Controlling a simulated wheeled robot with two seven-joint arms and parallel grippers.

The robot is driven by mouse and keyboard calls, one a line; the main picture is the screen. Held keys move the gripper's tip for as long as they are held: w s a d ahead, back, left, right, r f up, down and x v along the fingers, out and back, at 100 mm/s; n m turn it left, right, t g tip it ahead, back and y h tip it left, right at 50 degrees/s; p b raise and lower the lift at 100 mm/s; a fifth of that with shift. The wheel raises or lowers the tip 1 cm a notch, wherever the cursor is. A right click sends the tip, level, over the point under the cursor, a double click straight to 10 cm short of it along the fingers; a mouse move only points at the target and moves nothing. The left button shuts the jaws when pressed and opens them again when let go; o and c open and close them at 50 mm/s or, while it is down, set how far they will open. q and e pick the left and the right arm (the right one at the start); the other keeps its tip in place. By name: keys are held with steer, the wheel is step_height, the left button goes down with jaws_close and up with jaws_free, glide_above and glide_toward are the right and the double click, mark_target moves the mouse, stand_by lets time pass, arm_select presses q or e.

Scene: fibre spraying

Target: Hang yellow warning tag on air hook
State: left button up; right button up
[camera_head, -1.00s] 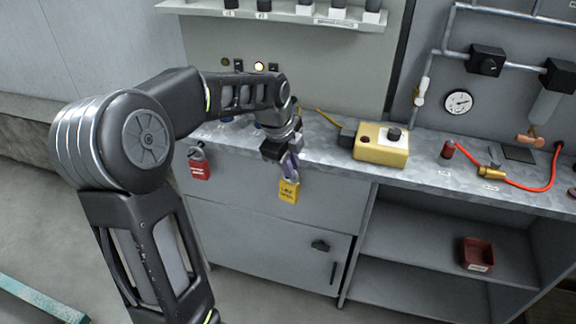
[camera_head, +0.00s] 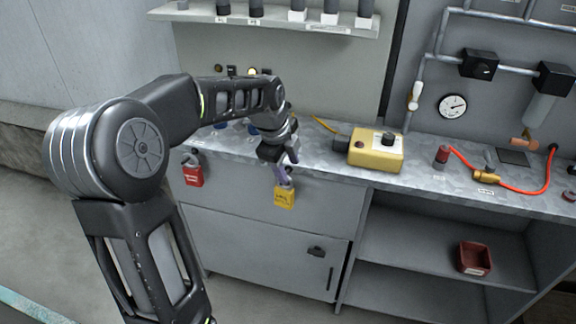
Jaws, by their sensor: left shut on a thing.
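A yellow warning tag (camera_head: 284,197), lettered on its face, hangs below my left gripper (camera_head: 284,171) in front of the bench's front edge. My left gripper is shut on the tag's upper part, which is small and partly hidden by the fingers. I cannot pick out the air hook with certainty; air pipes (camera_head: 430,60) and a pressure gauge (camera_head: 452,106) are on the wall at right, well away from the tag. My right gripper is not in view.
A red tag (camera_head: 193,172) hangs at the bench front on the left. A yellow control box (camera_head: 376,150), a red hose (camera_head: 530,191) and a brass fitting (camera_head: 486,176) lie on the grey bench top. A red bin (camera_head: 473,258) sits on a lower shelf.

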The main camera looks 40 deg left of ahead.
arm_select(q)
steer(key=shift+s+a+f, duration=0.1)
steer(key=shift+s+f, duration=0.1)
steer(key=shift+f, duration=0.35)
steer(key=shift+s+f, duration=0.15)
steer(key=shift+f, duration=0.4)
steer(key=shift+a+r, duration=0.1)
steer(key=shift+r, duration=0.45)
steer(key=w+v, duration=0.1)
steer(key=v, duration=0.7)
steer(key=shift+r, duration=0.45)
steer(key=shift+s, duration=0.1)
steer(key=d+f+n+h, duration=0.1)
steer(key=d+f+n, duration=0.2)
steer(key=d+f, duration=0.45)
steer(key=d+f+n+g+h, duration=0.15)
steer(key=d+f, duration=0.25)
steer(key=f, duration=0.7)
steer(key=d+f+n, duration=0.3)
steer(key=d+f, duration=0.3)
steer(key=f, duration=0.3)
steer(key=s+d+f+n, duration=0.5)
steer(key=s+d+f, duration=0.1)
steer(key=s, duration=0.3)
steer(key=s+d+f+n+g+h+p, duration=0.1)
steer(key=s+d+f+n, duration=0.5)
steer(key=s+f, duration=0.2)
steer(key=shift+s+d+f, duration=0.2)
steer(key=shift+s+d, duration=0.1)
steer(key=shift+s, duration=0.8)
